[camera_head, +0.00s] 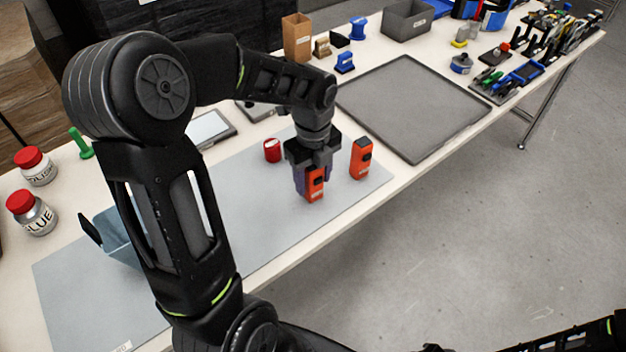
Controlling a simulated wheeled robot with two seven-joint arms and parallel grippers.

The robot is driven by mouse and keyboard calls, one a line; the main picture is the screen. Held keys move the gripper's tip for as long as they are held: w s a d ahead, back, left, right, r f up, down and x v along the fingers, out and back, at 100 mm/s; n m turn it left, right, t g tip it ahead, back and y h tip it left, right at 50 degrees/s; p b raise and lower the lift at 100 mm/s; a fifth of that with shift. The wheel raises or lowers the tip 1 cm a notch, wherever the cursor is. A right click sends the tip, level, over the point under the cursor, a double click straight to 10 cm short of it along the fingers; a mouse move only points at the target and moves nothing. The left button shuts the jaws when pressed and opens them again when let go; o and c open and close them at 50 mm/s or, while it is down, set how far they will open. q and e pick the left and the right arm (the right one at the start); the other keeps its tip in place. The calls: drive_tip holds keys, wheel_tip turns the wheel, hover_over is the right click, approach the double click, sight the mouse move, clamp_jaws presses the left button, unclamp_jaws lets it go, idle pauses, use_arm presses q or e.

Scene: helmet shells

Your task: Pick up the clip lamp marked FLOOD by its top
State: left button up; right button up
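Two orange clip lamps with dark tops stand on the pale blue-grey mat (250,215). My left gripper (313,180) points down over the nearer orange clip lamp (315,192), with its fingers around the upper part. The gripper hides that lamp's top. I cannot tell whether the fingers touch or grip it. The lamp appears upright, at or very near the mat. The other orange clip lamp (361,160) stands upright just to the right, clear of the gripper. The markings are too small to read, so I cannot tell which is FLOOD. My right gripper is not in view.
A red can (272,150) stands just left of the gripper. A grey tray (410,110) lies empty to the right. Behind are a cardboard box (297,38) and small blue parts. A blue-grey bin (118,238) and white jars with red lids (35,218) are at left.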

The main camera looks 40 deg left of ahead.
use_arm(q)
clamp_jaws()
idle(0.3)
wheel_tip(320, 180, up, 10)
drive_tip(key=shift+r, duration=0.1)
idle(0.6)
